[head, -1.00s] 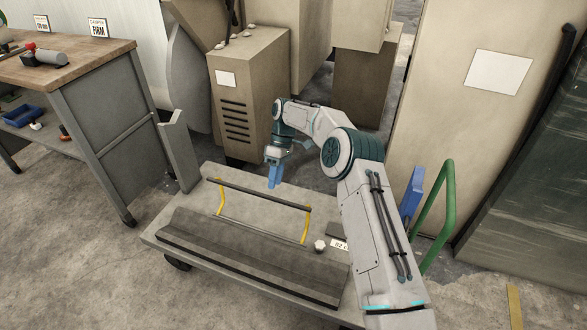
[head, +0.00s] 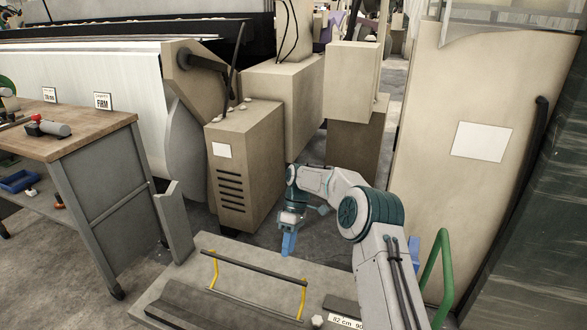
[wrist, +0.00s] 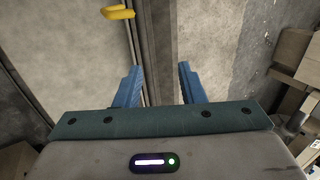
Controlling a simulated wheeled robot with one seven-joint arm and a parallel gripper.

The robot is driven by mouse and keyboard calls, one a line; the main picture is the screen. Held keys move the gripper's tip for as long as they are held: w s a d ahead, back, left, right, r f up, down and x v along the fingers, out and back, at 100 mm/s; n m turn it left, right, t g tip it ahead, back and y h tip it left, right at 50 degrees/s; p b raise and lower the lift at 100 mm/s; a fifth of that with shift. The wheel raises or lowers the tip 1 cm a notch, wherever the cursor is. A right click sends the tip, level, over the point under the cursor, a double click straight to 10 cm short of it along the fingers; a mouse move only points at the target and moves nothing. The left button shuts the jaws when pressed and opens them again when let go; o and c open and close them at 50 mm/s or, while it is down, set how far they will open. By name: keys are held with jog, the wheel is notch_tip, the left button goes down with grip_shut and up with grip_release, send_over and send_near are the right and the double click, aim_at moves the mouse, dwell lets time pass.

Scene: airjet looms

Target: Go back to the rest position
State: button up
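My gripper (head: 289,243) hangs from my arm above the back part of a grey flat cart (head: 235,250), pointing down, in the head view. In the wrist view its two blue fingers (wrist: 157,88) stand well apart with nothing between them. Below the fingers the wrist view shows the cart's flat top and a yellow piece (wrist: 118,13) near the upper edge. My arm reaches out from the lower right of the head view, bent at the elbow.
The cart carries a dark bar on yellow brackets (head: 303,298) and a white knob (head: 317,321). A green handle (head: 446,270) rises at its right. A wooden-topped bench (head: 75,135) stands left. Beige cabinets (head: 245,165) stand behind, and a tall beige panel (head: 440,180) at right.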

jog(key=s+d+r+m+t+h+p, duration=0.1)
jog(key=s+d+r+m+p, duration=0.2)
jog(key=r, duration=0.7)
jog(key=s+d+r+m+t+p, duration=0.15)
jog(key=s+r+p, duration=0.35)
jog(key=r, duration=0.5)
jog(key=s+d+r+m+t+h+p, duration=0.15)
jog(key=s+d+r+p, duration=0.25)
jog(key=r, duration=0.5)
jog(key=s+d+r+m+t+p, duration=0.2)
jog(key=s+d+r+m+p, duration=0.2)
jog(key=s, duration=0.6)
jog(key=s+d+r+m+t+p, duration=0.2)
jog(key=s+d+r+m+p, duration=0.2)
jog(key=s+r+p, duration=0.4)
jog(key=s+d+r, duration=0.1)
jog(key=s+r, duration=0.1)
jog(key=s, duration=0.1)
jog(key=shift+s+y, duration=0.15)
jog(key=shift+y, duration=0.2)
jog(key=shift+a, duration=0.1)
